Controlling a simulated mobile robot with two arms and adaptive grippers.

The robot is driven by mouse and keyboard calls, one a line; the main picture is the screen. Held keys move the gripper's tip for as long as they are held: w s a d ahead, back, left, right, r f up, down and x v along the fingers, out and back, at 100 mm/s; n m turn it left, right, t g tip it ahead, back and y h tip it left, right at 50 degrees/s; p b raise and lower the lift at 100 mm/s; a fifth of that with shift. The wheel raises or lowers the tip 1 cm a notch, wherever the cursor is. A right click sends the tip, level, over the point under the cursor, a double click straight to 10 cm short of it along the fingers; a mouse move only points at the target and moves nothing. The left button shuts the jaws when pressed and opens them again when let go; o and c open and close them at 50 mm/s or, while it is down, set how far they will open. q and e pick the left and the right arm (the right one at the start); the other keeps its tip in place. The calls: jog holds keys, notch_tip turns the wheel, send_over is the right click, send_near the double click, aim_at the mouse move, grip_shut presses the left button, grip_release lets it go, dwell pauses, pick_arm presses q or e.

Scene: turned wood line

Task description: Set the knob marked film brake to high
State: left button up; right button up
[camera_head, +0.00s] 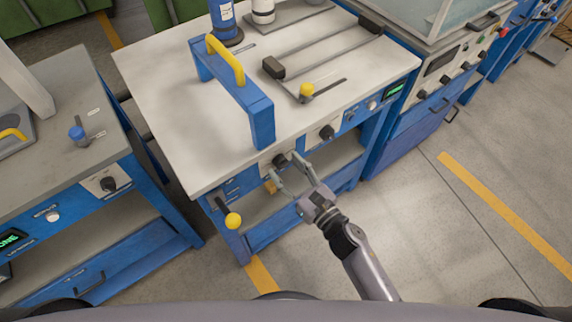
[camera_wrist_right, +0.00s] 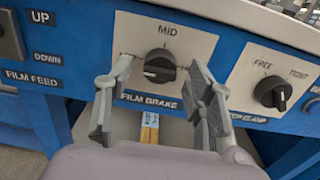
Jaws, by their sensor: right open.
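The black film brake knob (camera_wrist_right: 160,66) sits on a white plate in the right wrist view, with MID printed above it and the FILM BRAKE label below. The side markings are mostly hidden behind my fingers. The grip bar of the knob lies roughly sideways; I cannot tell for sure which end points. My right gripper (camera_wrist_right: 162,95) is open, with one finger on each side of the knob and apart from it. In the head view the knob (camera_head: 280,160) shows on the blue front panel, just beyond my right gripper (camera_head: 285,171). My left gripper is not in view.
A second knob (camera_wrist_right: 272,92), marked FREE and TIGHT, is to the right of the film brake. UP and DOWN film feed labels (camera_wrist_right: 42,37) are to the left. A yellow ball-ended lever (camera_head: 233,220) sticks out at the lower left. Open floor lies right of my arm.

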jog(key=shift+w+a, duration=0.3)
jog(key=shift+w, duration=0.05)
jog(key=c, duration=1.2)
jog(key=shift+o, duration=0.2)
